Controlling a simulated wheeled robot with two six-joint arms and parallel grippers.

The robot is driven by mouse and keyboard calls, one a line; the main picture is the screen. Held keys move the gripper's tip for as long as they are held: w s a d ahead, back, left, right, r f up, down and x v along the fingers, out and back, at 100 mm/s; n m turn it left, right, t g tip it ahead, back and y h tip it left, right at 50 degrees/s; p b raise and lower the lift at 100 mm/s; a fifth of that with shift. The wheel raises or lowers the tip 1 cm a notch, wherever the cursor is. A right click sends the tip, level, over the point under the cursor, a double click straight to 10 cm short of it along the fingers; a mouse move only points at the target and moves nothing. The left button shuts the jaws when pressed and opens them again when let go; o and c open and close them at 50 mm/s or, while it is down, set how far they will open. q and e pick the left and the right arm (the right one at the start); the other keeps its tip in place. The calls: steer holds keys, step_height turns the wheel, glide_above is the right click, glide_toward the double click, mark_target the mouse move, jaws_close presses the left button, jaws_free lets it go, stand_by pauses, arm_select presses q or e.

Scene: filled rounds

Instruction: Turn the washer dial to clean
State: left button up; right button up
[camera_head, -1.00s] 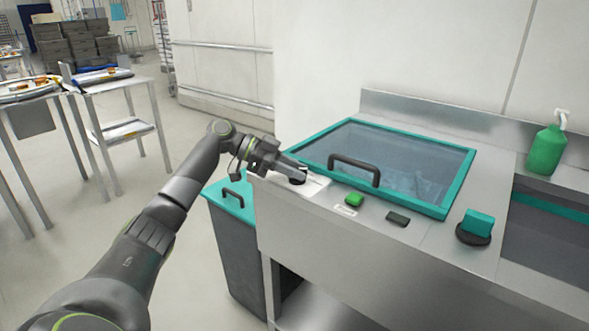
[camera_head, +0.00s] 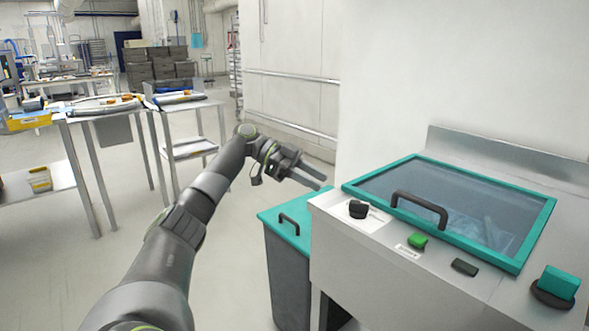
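The washer dial (camera_head: 358,209) is a small black knob on a white label plate at the left end of the washer's front top panel. Its markings are too small to read. The washer (camera_head: 400,285) is a steel cabinet with a teal-framed glass lid (camera_head: 455,201), which is closed. My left gripper (camera_head: 322,182) is to the left of the dial, apart from it, above the washer's left edge in the picture. Its two fingers show a gap, with nothing between them. My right gripper is not in view.
A green button (camera_head: 417,241), a black switch (camera_head: 464,267) and a teal knob (camera_head: 558,283) sit along the same panel. A grey bin with a teal lid (camera_head: 284,221) stands left of the washer. Steel tables (camera_head: 100,106) stand at the back left, with open floor before them.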

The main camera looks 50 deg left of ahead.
arm_select(q)
steer(key=v, duration=0.5)
steer(key=shift+s+a+r, duration=0.1)
steer(key=shift+a+r, duration=0.1)
steer(key=shift+a, duration=0.05)
